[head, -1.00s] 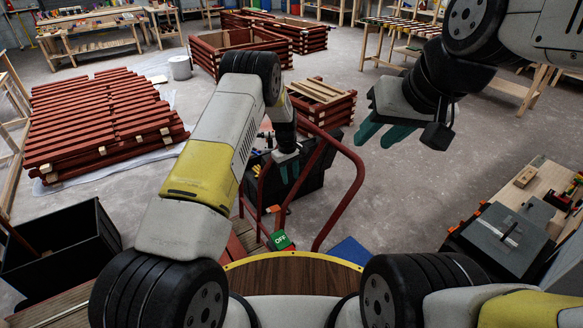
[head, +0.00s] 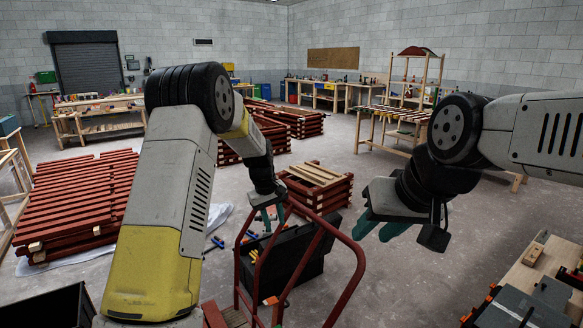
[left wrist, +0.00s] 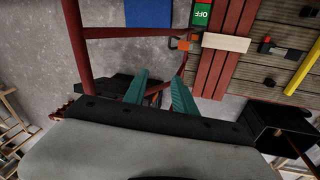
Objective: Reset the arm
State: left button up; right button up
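My left gripper (head: 266,220) hangs beside the red tubular handrail (head: 357,262), above the black tool bin. In the left wrist view its two teal fingers (left wrist: 156,88) stand apart with nothing between them. My right gripper (head: 376,228) is held up in free air right of the handrail. Its teal fingers show a gap between them, and no object is seen in it. Both arms are raised and bent in front of me.
Stacked red battens (head: 75,205) lie on the left. A red batten crate (head: 318,187) stands behind the black tool bin (head: 292,262). A bench with grey cases (head: 500,308) is at the lower right. Grey floor (head: 420,270) is open between the handrail and that bench.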

pick_arm(q)
jog(key=s+a+r+m+t, duration=0.1)
jog(key=s+a+r+m, duration=0.15)
jog(key=s+r, duration=0.6)
jog(key=s+a+r+m+t, duration=0.1)
jog(key=s+a+r, duration=0.2)
jog(key=s+r, duration=0.6)
jog(key=s+a+r+m+t, duration=0.1)
jog(key=s, duration=0.7)
jog(key=s+a+r+m+t, duration=0.1)
jog(key=s+a+r, duration=0.1)
jog(key=s, duration=0.7)
jog(key=shift+s+h, duration=0.15)
jog(key=shift+h, duration=0.15)
jog(key=shift+r, duration=0.1)
